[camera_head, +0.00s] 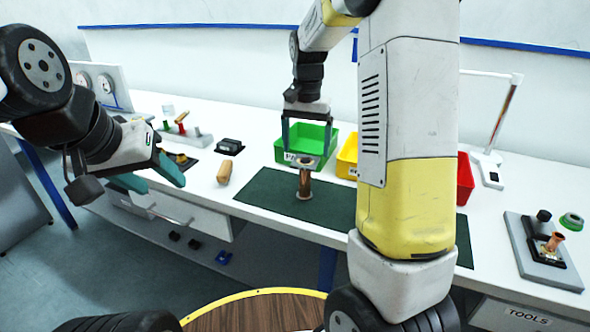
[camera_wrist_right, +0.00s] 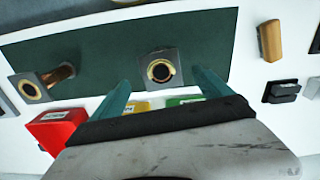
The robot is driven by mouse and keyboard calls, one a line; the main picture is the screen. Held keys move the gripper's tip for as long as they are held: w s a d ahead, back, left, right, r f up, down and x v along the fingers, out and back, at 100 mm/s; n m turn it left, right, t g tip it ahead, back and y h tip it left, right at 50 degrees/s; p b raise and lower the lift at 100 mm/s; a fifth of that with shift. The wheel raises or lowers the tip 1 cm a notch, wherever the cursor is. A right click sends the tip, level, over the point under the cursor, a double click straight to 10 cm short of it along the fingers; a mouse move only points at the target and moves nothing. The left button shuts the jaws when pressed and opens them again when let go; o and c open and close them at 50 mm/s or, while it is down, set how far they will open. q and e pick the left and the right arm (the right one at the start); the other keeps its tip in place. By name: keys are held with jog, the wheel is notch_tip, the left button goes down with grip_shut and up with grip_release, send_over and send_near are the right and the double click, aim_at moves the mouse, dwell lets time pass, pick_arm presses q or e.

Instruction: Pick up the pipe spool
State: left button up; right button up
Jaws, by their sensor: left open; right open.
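A copper pipe spool (camera_head: 304,184) stands upright on the dark green mat (camera_head: 265,194), with a flange at its top and bottom. My right gripper (camera_head: 307,146) is open just above it, pointing down. In the right wrist view the spool's square grey top flange (camera_wrist_right: 161,68) shows just ahead of the gap between the teal fingers (camera_wrist_right: 163,88), not gripped. A second similar flanged copper piece (camera_wrist_right: 45,82) is at the left in that view; my right arm seems to hide it in the head view. My left gripper (camera_head: 165,187) is open and empty at the left, in front of the table edge.
Behind the mat are a green bin (camera_head: 317,137), a yellow bin (camera_head: 347,156) and a red bin (camera_head: 465,180). A tan block (camera_head: 224,171) and a black tray (camera_head: 230,147) lie to the left. A grey fixture (camera_head: 545,258) stands at the right.

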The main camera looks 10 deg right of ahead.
aim_at(305, 161)
notch_tip(305, 161, down, 6)
jog(key=shift+w+r, duration=0.15)
jog(key=shift+r, duration=0.05)
grip_shut()
dwell(0.4)
